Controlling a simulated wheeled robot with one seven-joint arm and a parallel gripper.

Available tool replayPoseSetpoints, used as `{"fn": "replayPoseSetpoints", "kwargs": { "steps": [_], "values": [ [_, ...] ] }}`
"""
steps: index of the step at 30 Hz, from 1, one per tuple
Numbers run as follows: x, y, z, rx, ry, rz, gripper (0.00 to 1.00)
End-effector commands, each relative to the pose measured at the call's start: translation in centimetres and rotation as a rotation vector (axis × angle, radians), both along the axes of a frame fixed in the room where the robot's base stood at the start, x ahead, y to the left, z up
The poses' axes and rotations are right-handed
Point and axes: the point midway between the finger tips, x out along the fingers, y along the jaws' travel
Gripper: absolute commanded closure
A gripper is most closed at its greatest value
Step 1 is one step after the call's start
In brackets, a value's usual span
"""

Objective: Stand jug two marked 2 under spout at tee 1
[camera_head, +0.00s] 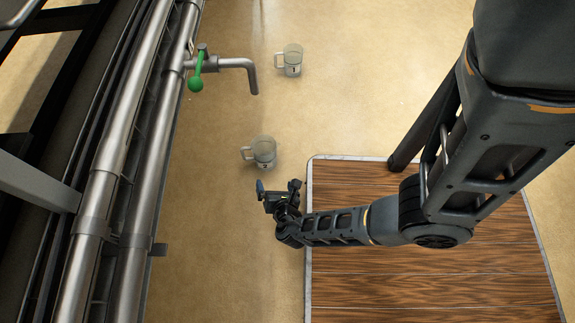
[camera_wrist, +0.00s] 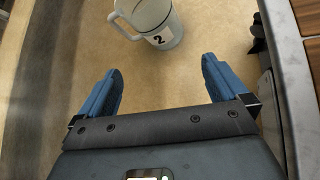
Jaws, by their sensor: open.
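Jug two (camera_head: 263,153) is a clear mug-like jug with a handle on its left, standing upright on the tan floor. In the wrist view jug two (camera_wrist: 158,24) shows a white label with a 2, ahead of the open fingers. My gripper (camera_head: 279,190) is open and empty, just below the jug in the head view. Its blue fingertips also show in the wrist view (camera_wrist: 160,80), apart from the jug. The spout (camera_head: 243,68) is a bent metal pipe with a green lever handle (camera_head: 196,82), branching from the pipes. No tee number is readable.
Another clear jug (camera_head: 290,60) stands right of the spout; its label is too small to read. Long metal pipes (camera_head: 120,150) run along the left. A wooden platform with a pale edge (camera_head: 420,285) lies under my arm. Floor between the jugs is clear.

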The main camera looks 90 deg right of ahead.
Motion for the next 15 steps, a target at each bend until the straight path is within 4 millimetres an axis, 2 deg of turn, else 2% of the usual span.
{"fn": "replayPoseSetpoints", "kwargs": {
  "steps": [1, 5, 8, 11, 15],
  "values": [
    [-0.6, 1.2, 0.7, 0.076, -0.072, -0.025, 0.0],
    [-0.8, 4.1, 3.3, 0.293, -0.276, -0.09, 0.0],
    [-0.5, 6.2, 6.6, 0.461, -0.437, -0.131, 0.0],
    [-0.1, 8.3, 11.0, 0.634, -0.6, -0.166, 0.0],
    [-1.2, 11.8, 18.2, 0.929, -0.816, -0.233, 0.0]
  ]
}}
